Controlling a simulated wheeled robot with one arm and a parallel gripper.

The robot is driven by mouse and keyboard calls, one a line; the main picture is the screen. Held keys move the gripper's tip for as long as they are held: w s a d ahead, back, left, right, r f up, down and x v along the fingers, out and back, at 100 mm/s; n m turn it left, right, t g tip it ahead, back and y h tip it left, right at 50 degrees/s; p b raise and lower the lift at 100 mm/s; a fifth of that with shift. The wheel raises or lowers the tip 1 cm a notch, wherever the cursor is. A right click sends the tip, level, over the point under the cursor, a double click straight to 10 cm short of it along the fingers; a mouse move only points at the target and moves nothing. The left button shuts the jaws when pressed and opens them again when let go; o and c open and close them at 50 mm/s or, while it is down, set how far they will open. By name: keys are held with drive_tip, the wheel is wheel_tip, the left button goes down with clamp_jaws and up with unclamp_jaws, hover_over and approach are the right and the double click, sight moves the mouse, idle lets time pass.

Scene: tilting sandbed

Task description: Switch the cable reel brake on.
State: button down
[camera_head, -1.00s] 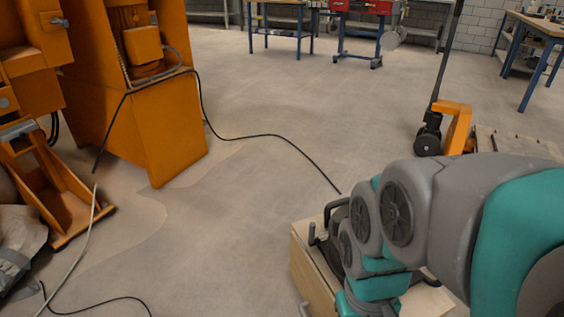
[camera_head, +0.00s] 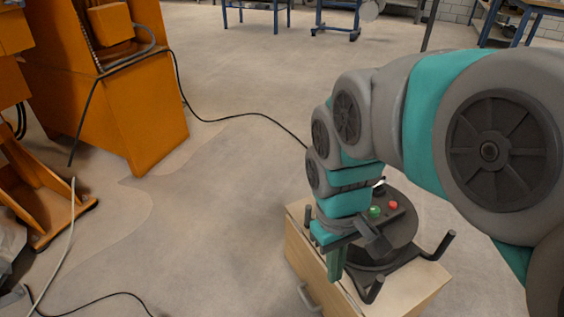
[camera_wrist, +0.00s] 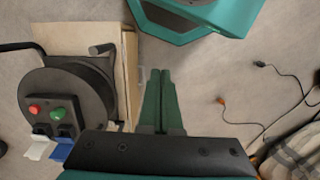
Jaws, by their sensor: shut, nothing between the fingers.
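The cable reel (camera_head: 402,240) is a dark drum in a black frame with handle posts, standing on a wooden cabinet. Its face carries a red button (camera_head: 393,205) and a green button (camera_head: 375,211). In the wrist view the reel (camera_wrist: 75,82) is at the left, with the red button (camera_wrist: 35,109) and green button (camera_wrist: 58,114) showing. I cannot tell which part is the brake. My gripper (camera_wrist: 160,72) is shut and empty, its green fingers together, beside the cabinet and apart from the reel. In the head view my gripper (camera_head: 337,265) hangs at the cabinet's left side.
The light wooden cabinet (camera_head: 420,295) has a handle (camera_head: 308,298) on its left face. An orange machine (camera_head: 135,120) stands at the upper left. A black cable (camera_head: 235,116) runs across the floor towards the reel. The floor between is open. Workbenches stand at the back.

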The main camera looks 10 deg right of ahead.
sight(308, 215)
drive_tip(key=w+a+f+n, duration=0.2)
drive_tip(key=w+n, duration=0.2)
drive_tip(key=w, duration=0.7)
drive_tip(key=w+a+f+n+h, duration=0.1)
drive_tip(key=w+f+n, duration=0.2)
drive_tip(key=w, duration=0.7)
drive_tip(key=w+a+f+n+t+h, duration=0.1)
drive_tip(key=w+a+f+n, duration=0.1)
drive_tip(key=w, duration=0.9)
drive_tip(key=f+n, duration=0.1)
drive_tip(key=n, duration=0.1)
drive_tip(key=shift+w+a+f+n, duration=0.2)
drive_tip(key=shift+w+a+n, duration=0.1)
drive_tip(key=shift+w, duration=0.05)
drive_tip(key=s+d+f, duration=0.2)
drive_tip(key=d+f, duration=0.4)
drive_tip(key=f, duration=0.3)
drive_tip(key=shift+f, duration=0.35)
drive_tip(key=shift+s+d+r+t+b, duration=0.1)
drive_tip(key=shift+s+d+t+b, duration=0.2)
drive_tip(key=shift+s+t+b, duration=0.4)
